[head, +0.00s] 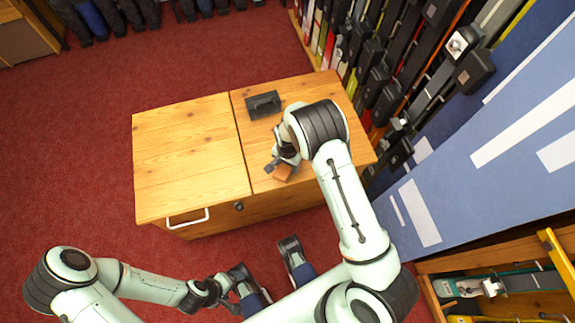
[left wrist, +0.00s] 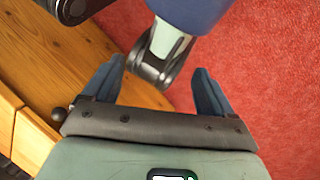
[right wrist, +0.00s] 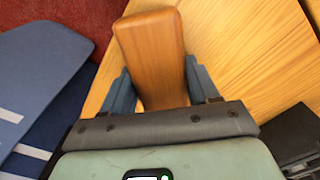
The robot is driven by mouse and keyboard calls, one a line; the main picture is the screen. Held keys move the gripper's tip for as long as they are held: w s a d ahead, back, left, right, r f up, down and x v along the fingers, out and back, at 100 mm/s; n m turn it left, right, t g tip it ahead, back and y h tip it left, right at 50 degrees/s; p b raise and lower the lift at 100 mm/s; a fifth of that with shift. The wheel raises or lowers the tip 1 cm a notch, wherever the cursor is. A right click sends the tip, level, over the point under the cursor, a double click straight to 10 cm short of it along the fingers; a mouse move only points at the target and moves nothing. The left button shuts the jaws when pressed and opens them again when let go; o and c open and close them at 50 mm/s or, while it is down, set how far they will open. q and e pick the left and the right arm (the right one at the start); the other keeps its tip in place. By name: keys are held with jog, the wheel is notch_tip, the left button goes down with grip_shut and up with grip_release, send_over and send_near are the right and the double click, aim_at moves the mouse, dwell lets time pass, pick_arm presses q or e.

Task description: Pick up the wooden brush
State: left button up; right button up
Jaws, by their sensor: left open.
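The wooden brush (head: 284,173) is a brown block at the right part of the wooden bench top, near its front edge. In the right wrist view the brush (right wrist: 152,55) stands between the two fingers of my right gripper (right wrist: 160,85), which press against its sides. In the head view my right gripper (head: 283,161) reaches down over it. I cannot tell if the brush touches the bench. No bristles show. My left gripper (left wrist: 157,85) is open and empty, low in front of the bench; in the head view it is small and partly unclear.
The wooden bench (head: 188,150) has a clear left half and a white handle (head: 188,218) at its front. A dark block (head: 263,104) lies behind the brush. Racks of skis (head: 385,75) stand at the right. A blue board (head: 470,185) is close to my right arm. Red carpet (head: 80,150) is open at left.

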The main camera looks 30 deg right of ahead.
jog(key=shift+r, duration=0.15)
pick_arm(q)
jog(key=r+p, duration=0.1)
jog(key=s+r+p, duration=0.1)
jog(key=p, duration=0.1)
jog(key=r+p, duration=0.1)
jog(key=shift+s+r+g, duration=0.25)
jog(key=shift+s+g, duration=0.05)
jog(key=shift+g, duration=0.1)
pick_arm(e)
notch_tip(320, 180, up, 20)
